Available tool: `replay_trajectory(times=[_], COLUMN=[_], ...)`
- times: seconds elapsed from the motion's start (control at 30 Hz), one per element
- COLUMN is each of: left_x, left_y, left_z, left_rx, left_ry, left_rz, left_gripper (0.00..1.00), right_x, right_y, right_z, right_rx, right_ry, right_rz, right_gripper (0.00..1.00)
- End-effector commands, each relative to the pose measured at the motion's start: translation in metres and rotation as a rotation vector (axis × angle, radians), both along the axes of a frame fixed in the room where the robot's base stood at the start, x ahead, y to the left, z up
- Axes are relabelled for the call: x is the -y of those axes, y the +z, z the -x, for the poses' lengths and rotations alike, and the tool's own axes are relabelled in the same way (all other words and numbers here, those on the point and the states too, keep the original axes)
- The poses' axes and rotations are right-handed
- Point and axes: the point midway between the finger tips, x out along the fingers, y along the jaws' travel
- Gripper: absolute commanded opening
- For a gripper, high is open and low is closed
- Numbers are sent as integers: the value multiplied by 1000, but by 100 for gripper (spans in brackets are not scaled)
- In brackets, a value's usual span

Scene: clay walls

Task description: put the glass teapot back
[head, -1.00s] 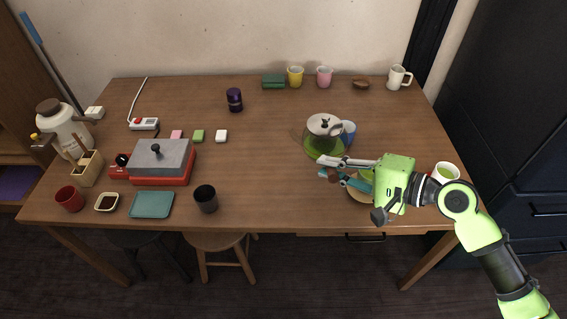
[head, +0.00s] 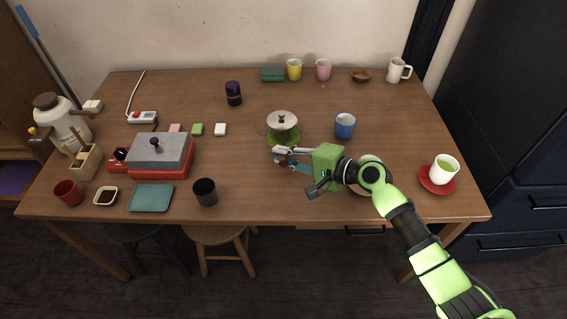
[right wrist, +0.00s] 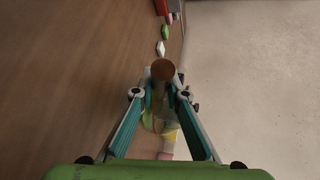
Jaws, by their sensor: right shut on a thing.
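The glass teapot (head: 283,122), with a silver lid and a green lower part, is near the middle of the table in the head view. My right gripper (head: 281,157) is at its near side, shut on its handle. In the right wrist view the brown round handle end (right wrist: 162,70) sits between the fingertips, and the clear glass behind it is hard to make out. I cannot tell whether the teapot is clear of the table. My left gripper is not in view.
A blue cup (head: 345,126) stands right of the teapot. A white cup of green tea (head: 446,167) stands on a red saucer (head: 436,187). A tan saucer is mostly hidden under my right arm. A grill (head: 160,155) stands left.

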Motion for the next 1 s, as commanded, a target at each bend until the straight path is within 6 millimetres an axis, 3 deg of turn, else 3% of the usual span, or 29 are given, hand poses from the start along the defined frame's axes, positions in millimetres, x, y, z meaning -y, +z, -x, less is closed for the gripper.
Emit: replay_trajectory(times=[0.2, 0.6, 0.63, 0.7, 1.0], left_x=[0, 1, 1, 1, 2], left_y=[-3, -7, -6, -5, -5], left_z=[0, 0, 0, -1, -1], left_rx=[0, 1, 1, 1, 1], left_ry=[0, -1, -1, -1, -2], left_rz=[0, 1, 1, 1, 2], left_gripper=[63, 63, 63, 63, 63], right_x=[-1, -1, -1, -1, -1], right_y=[-28, -34, -36, -35, -34], right_z=[-1, -1, 0, 0, 0], right_rx=[1, 3, -1, -1, -1], right_ry=[-2, -1, 0, 0, 0], right_rz=[-3, -2, 0, 0, 0], right_gripper=[0, 0, 16, 30, 30])
